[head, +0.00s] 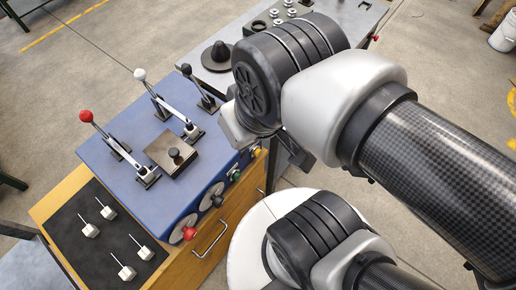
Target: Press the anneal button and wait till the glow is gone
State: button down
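A blue machine box (110,158) stands on a wooden cabinet at left of centre. Its front face carries a red knob (190,233), a black knob (218,201), a green button (236,175) and a yellow button (256,152). I cannot read any label, so I cannot tell which one is the anneal button. I see no glow. My gripper (296,152) shows only as a dark piece below my wrist, just right of the yellow button. My wrist hides most of it, and I cannot tell if it touches anything.
Levers with red (86,116), white (140,74) and black (186,69) balls rise from the box. A black mat (75,235) with several white pegged blocks lies in front. A grey table (235,28) stands behind. A white bucket (505,35) is far right.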

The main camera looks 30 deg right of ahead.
aim_at(258, 152)
jog(key=k+z, duration=0.25)
jog(key=z, duration=0.15)
jog(key=k+z, duration=0.35)
jog(key=k+l+z, duration=0.1)
jog(key=z, duration=0.3)
